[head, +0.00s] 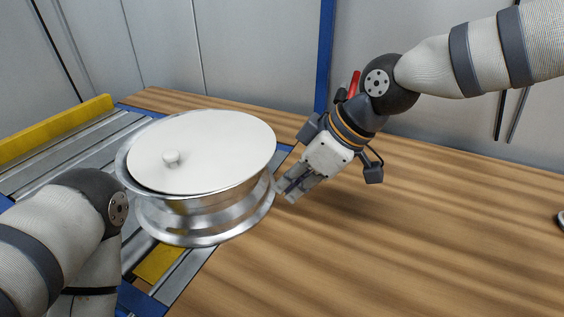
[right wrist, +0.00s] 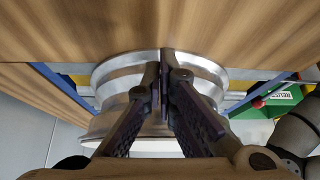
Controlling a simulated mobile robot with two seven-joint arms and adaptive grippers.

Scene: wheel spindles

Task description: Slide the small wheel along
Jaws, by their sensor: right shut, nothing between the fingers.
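My right gripper (head: 288,194) is shut and empty, close to the wheel's right side, pointing down and left. I cannot tell whether it touches. In the right wrist view, the shut fingers (right wrist: 165,62) overlap the metal rim (right wrist: 120,68). My left arm stands left of the wheel; its gripper is not visible.
The wooden table (head: 420,240) is mostly clear to the right. A grey slotted metal conveyor or rail bed (head: 55,165) with a yellow bar (head: 55,128) lies at the left. A green box (right wrist: 270,105) shows right of the wheel in the right wrist view. A grey wall stands behind.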

